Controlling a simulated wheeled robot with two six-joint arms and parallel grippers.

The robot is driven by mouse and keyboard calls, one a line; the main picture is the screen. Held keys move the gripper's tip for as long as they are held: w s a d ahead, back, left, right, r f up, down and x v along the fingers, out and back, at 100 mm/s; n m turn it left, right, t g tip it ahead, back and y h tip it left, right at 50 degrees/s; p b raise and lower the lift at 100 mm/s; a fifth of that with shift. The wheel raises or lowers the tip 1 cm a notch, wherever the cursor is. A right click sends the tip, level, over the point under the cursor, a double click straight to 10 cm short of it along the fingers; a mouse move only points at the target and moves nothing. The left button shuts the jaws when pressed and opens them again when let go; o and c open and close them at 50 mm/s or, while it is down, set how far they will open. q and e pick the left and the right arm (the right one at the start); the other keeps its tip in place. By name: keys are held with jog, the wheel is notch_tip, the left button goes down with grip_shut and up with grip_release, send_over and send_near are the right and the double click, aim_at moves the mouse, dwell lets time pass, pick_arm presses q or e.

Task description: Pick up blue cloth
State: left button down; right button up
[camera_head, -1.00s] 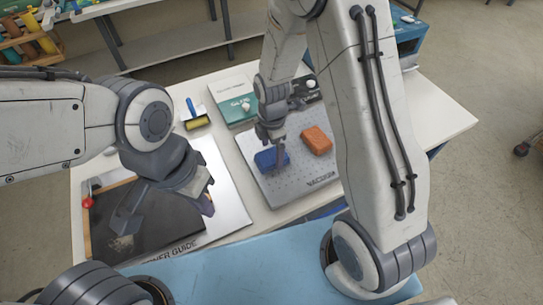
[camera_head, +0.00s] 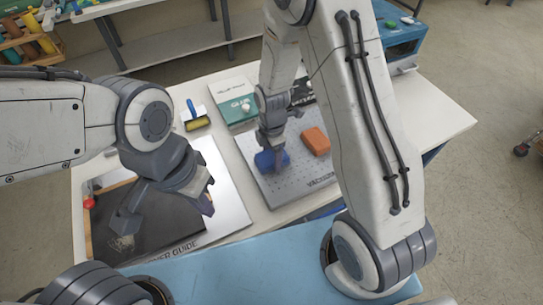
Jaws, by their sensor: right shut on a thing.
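The blue cloth (camera_head: 266,161) is a small folded block on the left part of a grey perforated vacuum plate (camera_head: 297,187). My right gripper (camera_head: 272,153) points down at the cloth and is shut on it. I cannot tell whether the cloth is clear of the plate. An orange block-like cloth (camera_head: 315,141) lies on the plate to the right of the blue one. My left gripper (camera_head: 165,222) hangs above the dark board at the left, away from the cloth. Its fingers are seen from behind, and how far they are apart is unclear.
A black board (camera_head: 150,225) with a red knob (camera_head: 89,202) lies at the left. The table's right side (camera_head: 430,120) is clear.

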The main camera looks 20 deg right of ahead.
aim_at(272, 156)
jog(key=shift+w+r, duration=0.1)
jog(key=shift+r, duration=0.55)
notch_tip(272, 156, up, 3)
jog(key=shift+f+b, duration=0.1)
jog(key=shift+b, duration=0.4)
jog(key=s+d+r+b, duration=0.1)
jog(key=s+d+r, duration=0.3)
jog(key=d, duration=0.7)
notch_tip(272, 156, up, 3)
jog(key=shift+f+b, duration=0.1)
jog(key=shift+b, duration=0.3)
